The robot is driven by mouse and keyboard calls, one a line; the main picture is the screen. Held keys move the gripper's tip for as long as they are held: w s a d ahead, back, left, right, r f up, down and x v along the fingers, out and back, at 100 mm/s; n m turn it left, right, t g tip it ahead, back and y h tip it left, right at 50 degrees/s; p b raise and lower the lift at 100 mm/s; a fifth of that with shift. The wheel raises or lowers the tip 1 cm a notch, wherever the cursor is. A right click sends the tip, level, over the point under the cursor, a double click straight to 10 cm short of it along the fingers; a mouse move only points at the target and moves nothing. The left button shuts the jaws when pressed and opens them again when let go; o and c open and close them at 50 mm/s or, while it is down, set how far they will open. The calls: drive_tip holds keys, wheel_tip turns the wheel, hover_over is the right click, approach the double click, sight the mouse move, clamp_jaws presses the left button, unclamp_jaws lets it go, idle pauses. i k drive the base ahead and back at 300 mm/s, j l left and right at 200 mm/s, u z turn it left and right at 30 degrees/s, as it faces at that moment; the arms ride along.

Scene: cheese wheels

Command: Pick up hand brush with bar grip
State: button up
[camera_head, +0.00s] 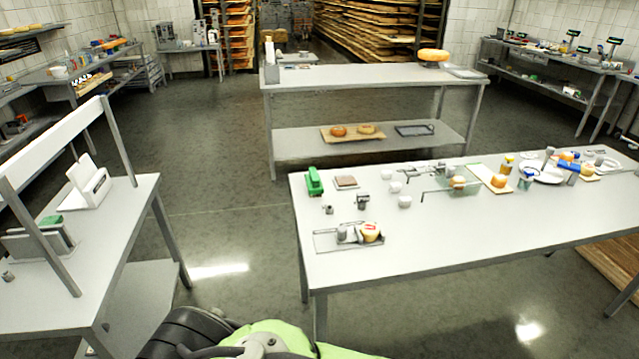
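A small green object (314,182) stands near the far left corner of the front right table (450,230). It looks like it could be the hand brush with bar grip, but it is too small to be sure. Another green piece (50,220) lies on the grey holder on the left table, and I cannot tell what it is. My gripper is not in view; only dark and light-green parts of my own body show at the bottom edge. Nothing visible touches either green object.
Near the first green object are a brown-topped block (345,182), white cups (404,201) and a tray (325,241) with a cheese piece. A left table (120,215) carries a raised shelf. A two-level table (380,75) stands behind. Floor (225,210) between the tables is clear.

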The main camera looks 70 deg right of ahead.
sight(314, 185)
drive_tip(key=i+l+z, duration=0.25)
drive_tip(key=z, duration=0.2)
drive_tip(key=i+l+z, duration=0.1)
drive_tip(key=i+z, duration=0.7)
drive_tip(key=z, duration=0.15)
drive_tip(key=i+j+z, duration=0.1)
drive_tip(key=i+z, duration=0.75)
drive_tip(key=i+j+z, duration=0.15)
drive_tip(key=i+z, duration=0.25)
drive_tip(key=i+j+z, duration=0.25)
drive_tip(key=i+z, duration=0.2)
drive_tip(key=i+j+z, duration=0.25)
drive_tip(key=j+z, duration=0.15)
